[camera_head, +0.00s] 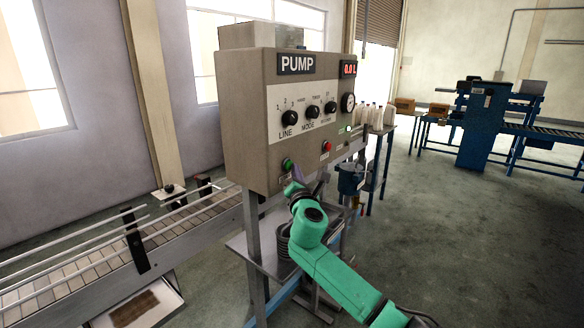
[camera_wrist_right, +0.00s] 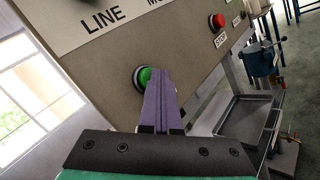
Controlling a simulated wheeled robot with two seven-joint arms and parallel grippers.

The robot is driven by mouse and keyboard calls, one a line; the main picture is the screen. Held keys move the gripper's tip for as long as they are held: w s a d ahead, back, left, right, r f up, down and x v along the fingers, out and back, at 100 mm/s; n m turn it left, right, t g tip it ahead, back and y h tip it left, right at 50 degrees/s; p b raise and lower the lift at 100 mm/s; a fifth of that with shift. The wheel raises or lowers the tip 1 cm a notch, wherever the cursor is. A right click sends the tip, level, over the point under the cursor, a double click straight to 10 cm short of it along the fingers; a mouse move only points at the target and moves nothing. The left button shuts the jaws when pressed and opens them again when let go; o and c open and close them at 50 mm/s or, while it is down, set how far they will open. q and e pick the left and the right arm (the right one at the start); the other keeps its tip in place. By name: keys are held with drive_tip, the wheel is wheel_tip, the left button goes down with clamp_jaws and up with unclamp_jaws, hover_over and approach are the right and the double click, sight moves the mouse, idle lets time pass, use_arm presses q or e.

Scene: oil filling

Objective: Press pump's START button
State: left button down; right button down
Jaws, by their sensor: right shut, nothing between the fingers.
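The pump box (camera_head: 245,110) is a beige cabinet with a "PUMP" sign, dials, a gauge and a red display reading 0.0 L. Its green button (camera_head: 288,164) is on the lower left of the front, and it shows large in the right wrist view (camera_wrist_right: 143,77). A red button (camera_head: 326,146) is to its right, labelled STOP in the wrist view (camera_wrist_right: 217,21). My right gripper (camera_head: 297,174) is shut and empty, its purple fingertips (camera_wrist_right: 158,75) right beside the green button and partly overlapping it. I cannot tell whether they touch. My left gripper is out of view.
A metal tray (camera_wrist_right: 243,122) and a blue vessel (camera_head: 350,180) are below and right of the box. White bottles (camera_head: 374,115) stand on a table behind. Open floor (camera_head: 450,220) lies to the right.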

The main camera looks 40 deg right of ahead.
idle(0.6)
drive_tip(key=shift+s+d, duration=0.25)
drive_tip(key=shift+s, duration=0.55)
drive_tip(key=s, duration=0.2)
drive_tip(key=s+d+p, duration=0.1)
drive_tip(key=s, duration=0.1)
drive_tip(key=shift+s+d, duration=0.2)
drive_tip(key=shift+s, duration=0.2)
